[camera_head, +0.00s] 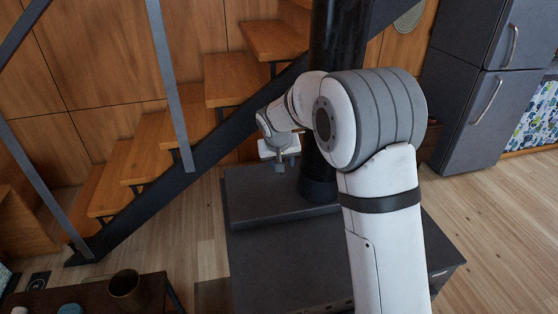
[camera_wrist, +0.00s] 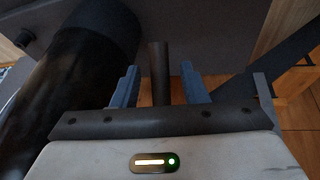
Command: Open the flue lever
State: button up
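A dark rod (camera_wrist: 158,65), which looks like the flue lever, stands between the two blue-grey fingers of my gripper (camera_wrist: 160,88) in the wrist view. The fingers are apart, with a visible gap on each side of the rod. The rod's lower end is hidden behind the gripper body. The black flue pipe (camera_wrist: 62,85) is on the left in that view. In the head view, my gripper (camera_head: 280,160) is just left of the flue pipe (camera_head: 338,50), above the dark stove (camera_head: 275,265). I cannot make out the lever there.
A wooden staircase (camera_head: 147,130) with a dark stringer and rails is behind and left of my gripper. A low dark table with a cup (camera_head: 126,288) is at the bottom left. A grey fridge (camera_head: 480,95) stands at the right. Wooden floor (camera_head: 500,220) is clear at the right.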

jog(key=shift+c, duration=0.6)
grip_shut()
